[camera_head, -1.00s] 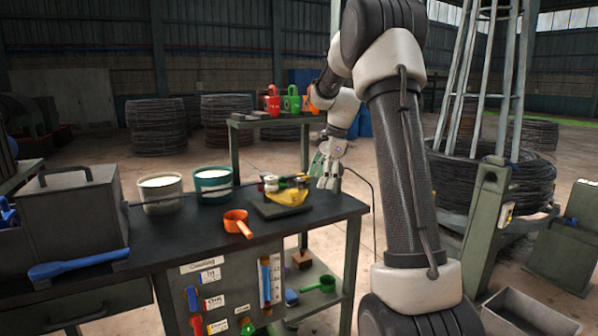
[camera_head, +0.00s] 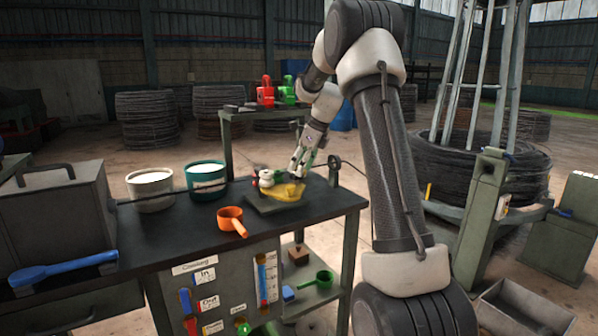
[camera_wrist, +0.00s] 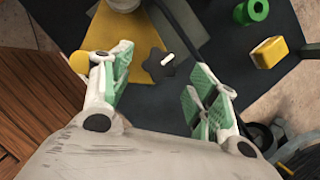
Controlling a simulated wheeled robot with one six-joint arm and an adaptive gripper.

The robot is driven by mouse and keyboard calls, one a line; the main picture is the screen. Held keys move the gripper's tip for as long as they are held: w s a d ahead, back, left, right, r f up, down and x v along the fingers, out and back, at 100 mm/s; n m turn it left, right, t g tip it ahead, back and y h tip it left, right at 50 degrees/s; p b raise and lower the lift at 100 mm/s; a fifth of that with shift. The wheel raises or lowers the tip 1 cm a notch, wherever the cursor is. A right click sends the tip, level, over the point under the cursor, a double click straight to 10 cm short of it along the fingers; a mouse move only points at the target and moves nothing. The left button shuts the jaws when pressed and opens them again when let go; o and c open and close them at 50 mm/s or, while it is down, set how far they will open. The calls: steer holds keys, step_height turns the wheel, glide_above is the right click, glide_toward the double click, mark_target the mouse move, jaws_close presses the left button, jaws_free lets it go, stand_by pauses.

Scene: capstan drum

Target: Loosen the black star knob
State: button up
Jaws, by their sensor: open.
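The black star knob (camera_wrist: 158,64) has rounded lobes and a small white bar beside its centre. In the head view my gripper (camera_head: 298,168) points down at the right end of the yellow part (camera_head: 290,191) on a dark plate on the bench. I cannot make out the knob there.
The bench (camera_head: 120,232) also holds an orange pot (camera_head: 230,219), a white tub (camera_head: 152,192), a teal tub (camera_head: 206,181) and a blue tool (camera_head: 62,270).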

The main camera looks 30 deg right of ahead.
steer(key=shift+x, duration=1.2)
steer(key=shift+c, duration=0.4)
steer(key=c, duration=0.9)
steer(key=shift+c, duration=0.2)
steer(key=shift+d+n, duration=0.1)
steer(key=shift+n, duration=0.3)
steer(key=n, duration=0.2)
steer(key=n+g+y, duration=0.1)
steer(key=n, duration=0.2)
steer(key=shift+w+d+n+g, duration=0.15)
steer(key=shift+w+n+g, duration=0.15)
steer(key=shift+g, duration=0.1)
steer(key=n+g, duration=0.1)
steer(key=n, duration=0.2)
steer(key=n+g, duration=0.1)
steer(key=n, duration=0.1)
steer(key=shift+w+n+y, duration=0.2)
steer(key=shift+n+y, duration=0.1)
steer(key=shift+n, duration=0.1)
